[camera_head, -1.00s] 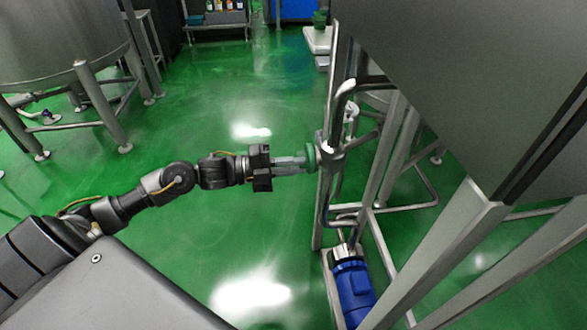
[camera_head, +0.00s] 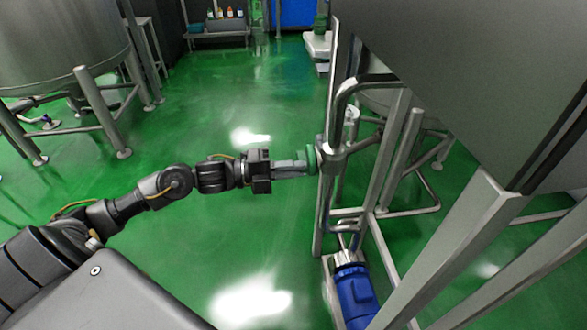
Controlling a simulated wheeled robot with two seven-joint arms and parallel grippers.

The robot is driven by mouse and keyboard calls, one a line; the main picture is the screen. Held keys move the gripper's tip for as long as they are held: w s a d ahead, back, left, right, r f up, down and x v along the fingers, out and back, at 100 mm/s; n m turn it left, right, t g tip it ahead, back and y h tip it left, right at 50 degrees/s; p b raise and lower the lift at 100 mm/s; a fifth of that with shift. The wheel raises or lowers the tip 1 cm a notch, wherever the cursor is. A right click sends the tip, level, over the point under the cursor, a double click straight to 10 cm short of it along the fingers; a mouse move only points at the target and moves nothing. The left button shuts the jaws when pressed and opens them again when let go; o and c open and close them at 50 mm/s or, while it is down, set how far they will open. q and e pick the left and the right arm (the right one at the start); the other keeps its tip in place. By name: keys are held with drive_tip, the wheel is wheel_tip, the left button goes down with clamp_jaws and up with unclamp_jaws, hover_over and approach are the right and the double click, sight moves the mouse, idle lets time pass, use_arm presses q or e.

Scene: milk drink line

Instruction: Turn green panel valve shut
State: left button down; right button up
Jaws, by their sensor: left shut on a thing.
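The green valve handle (camera_head: 312,160) sits on the metal pipework at the side of the large grey panel (camera_head: 440,70). It looks like a small round green knob seen edge-on. My left gripper (camera_head: 300,167) reaches in from the left, with its fingers pointing right at the knob. Its fingers are shut on the green valve handle. The fingertips and the far side of the knob are partly hidden, so the knob's turn angle cannot be told. My right gripper is not in view.
A steel pipe frame (camera_head: 384,165) stands right behind the valve. A blue motor (camera_head: 355,295) is low beneath it. A steel tank on legs (camera_head: 60,45) stands at the upper left. The green floor (camera_head: 215,110) between is clear.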

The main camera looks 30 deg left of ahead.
use_arm(q)
drive_tip(key=c, duration=1.5)
unclamp_jaws()
drive_tip(key=shift+o, duration=0.2)
drive_tip(key=shift+a, duration=0.1)
